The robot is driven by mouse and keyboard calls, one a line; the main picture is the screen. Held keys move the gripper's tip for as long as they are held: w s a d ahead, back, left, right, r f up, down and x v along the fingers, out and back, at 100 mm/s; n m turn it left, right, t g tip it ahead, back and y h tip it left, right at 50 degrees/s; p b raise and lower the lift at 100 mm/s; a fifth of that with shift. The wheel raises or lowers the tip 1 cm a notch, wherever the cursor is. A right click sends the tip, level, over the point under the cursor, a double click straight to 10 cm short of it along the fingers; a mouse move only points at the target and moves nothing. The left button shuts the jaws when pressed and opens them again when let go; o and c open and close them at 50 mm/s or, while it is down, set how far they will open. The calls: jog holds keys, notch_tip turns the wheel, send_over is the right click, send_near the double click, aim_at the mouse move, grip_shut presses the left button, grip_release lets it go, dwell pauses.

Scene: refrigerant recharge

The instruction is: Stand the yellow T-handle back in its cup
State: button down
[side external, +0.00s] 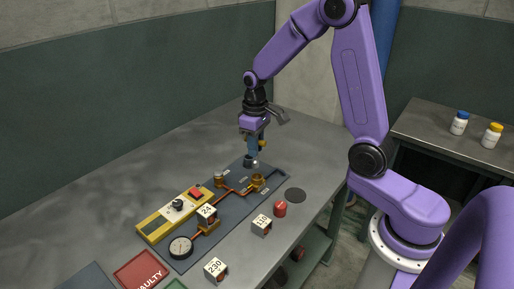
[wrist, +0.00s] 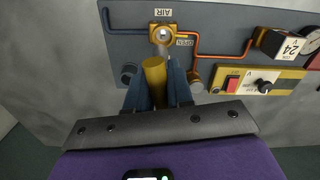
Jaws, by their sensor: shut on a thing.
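My gripper (wrist: 158,82) is shut on the yellow T-handle (wrist: 154,72), whose thick yellow part sits between the blue fingers. A grey stem end points away from the fingers towards the brass AIR valve (wrist: 162,33); whether it touches the valve I cannot tell. In the side external view my gripper (side external: 256,150) points down above the far end of the dark panel, and the handle is mostly hidden there.
The panel (side external: 190,248) carries copper pipes, brass fittings, a gauge (side external: 180,247) and a yellow switch box (side external: 160,225). White numbered blocks, a red cylinder (side external: 280,208) and a red FAULTY mat (side external: 140,271) are nearer. The bench's left side is clear.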

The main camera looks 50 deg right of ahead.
jog(key=w+d+r, duration=0.1)
jog(key=w+d, duration=0.5)
jog(key=w, duration=0.2)
jog(key=shift+d+f, duration=0.15)
jog(key=shift+f, duration=0.9)
jog(key=shift+d+f, duration=0.1)
jog(key=shift+f, duration=0.9)
jog(key=shift+f, duration=1.9)
jog(key=c, duration=0.6)
grip_release()
jog(key=shift+r, duration=0.1)
notch_tip(320, 180, up, 7)
